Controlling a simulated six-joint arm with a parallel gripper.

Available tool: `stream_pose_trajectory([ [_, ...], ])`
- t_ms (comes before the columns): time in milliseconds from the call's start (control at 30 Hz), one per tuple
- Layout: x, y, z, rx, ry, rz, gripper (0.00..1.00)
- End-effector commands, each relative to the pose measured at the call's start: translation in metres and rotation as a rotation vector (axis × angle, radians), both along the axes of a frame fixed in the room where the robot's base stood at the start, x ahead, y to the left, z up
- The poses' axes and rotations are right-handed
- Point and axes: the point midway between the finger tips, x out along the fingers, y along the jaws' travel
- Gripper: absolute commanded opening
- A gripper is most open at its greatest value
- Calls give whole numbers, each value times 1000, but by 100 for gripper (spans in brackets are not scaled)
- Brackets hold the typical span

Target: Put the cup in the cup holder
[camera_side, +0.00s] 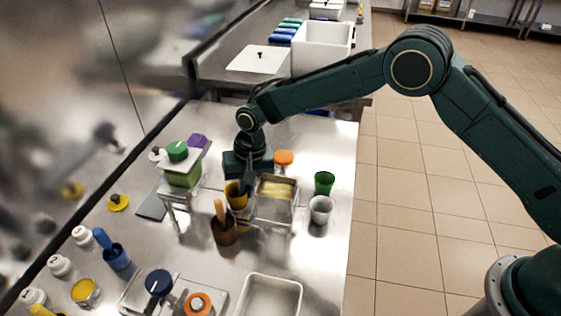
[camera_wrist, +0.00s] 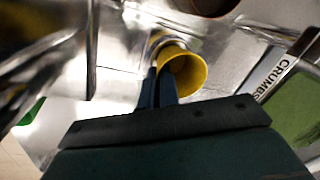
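A yellow cup (camera_side: 236,194) is directly below my gripper (camera_side: 240,184), beside a metal stand with a tray. In the wrist view the yellow cup (camera_wrist: 183,72) shows its open mouth, tilted relative to the camera. My gripper's fingers (camera_wrist: 157,88) are close together at the left edge of its rim and appear to pinch the wall. The cup's base is hard to see. I cannot tell for certain which thing is the cup holder.
A brown pot (camera_side: 225,232) with a wooden handle stands close in front. The metal tray (camera_side: 276,205) is right of my gripper; a green box (camera_side: 182,175) on a stand is left. The green box labelled CRUMBS (camera_wrist: 290,100) shows at the wrist view's right. The counter's right edge is clear.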

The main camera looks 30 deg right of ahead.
Motion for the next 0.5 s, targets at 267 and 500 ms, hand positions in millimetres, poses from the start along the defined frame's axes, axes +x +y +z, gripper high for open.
stream_pose_trajectory([
  [267,0,0,-3,0,0,0,25],
  [500,0,0,-2,0,0,0,25],
])
